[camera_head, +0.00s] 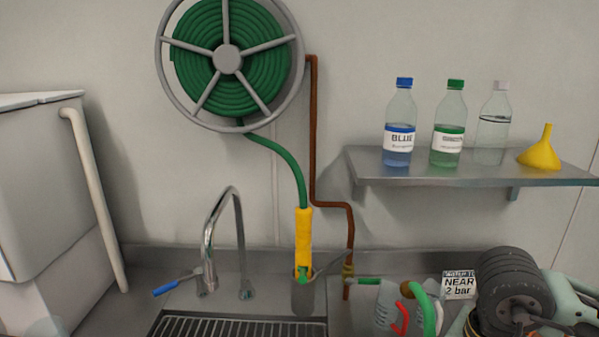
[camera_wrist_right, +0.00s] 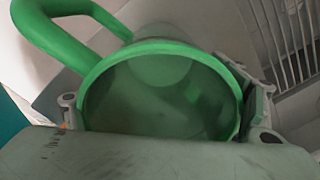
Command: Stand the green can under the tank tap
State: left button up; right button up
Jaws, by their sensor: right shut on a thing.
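The green can fills the right wrist view (camera_wrist_right: 160,95), its round open mouth facing the camera and its looped handle at upper left. My right gripper (camera_wrist_right: 163,105) is shut around the can, one finger on each side. In the head view the arm comes in from the lower right, and the can's green handle (camera_head: 428,308) shows at the bottom edge. Most of the can is hidden there by the gripper and the frame edge. I cannot pick out the tank tap with certainty. My left gripper is not in view.
A sink with a drain grate (camera_head: 235,325) and a curved faucet (camera_head: 222,205) stands left. A yellow hose nozzle (camera_head: 303,240) hangs from the reel (camera_head: 228,60). A copper pipe (camera_head: 313,130) runs down the wall. A shelf (camera_head: 460,176) holds bottles and a yellow funnel (camera_head: 541,152).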

jog(key=a+f+n, duration=0.1)
jog(key=n, duration=0.1)
jog(key=w+a+f+n, duration=0.1)
jog(key=a+n, duration=0.1)
jog(key=n, duration=0.1)
jog(key=a+n, duration=0.1)
jog(key=n, duration=0.1)
jog(key=shift+w+a+f+n, duration=0.2)
jog(key=shift+f+n, duration=0.1)
jog(key=shift+f, duration=0.1)
jog(key=shift+a+f+n, duration=0.25)
jog(key=shift+a+n, duration=0.15)
jog(key=shift+n, duration=0.5)
jog(key=shift+w+r, duration=0.1)
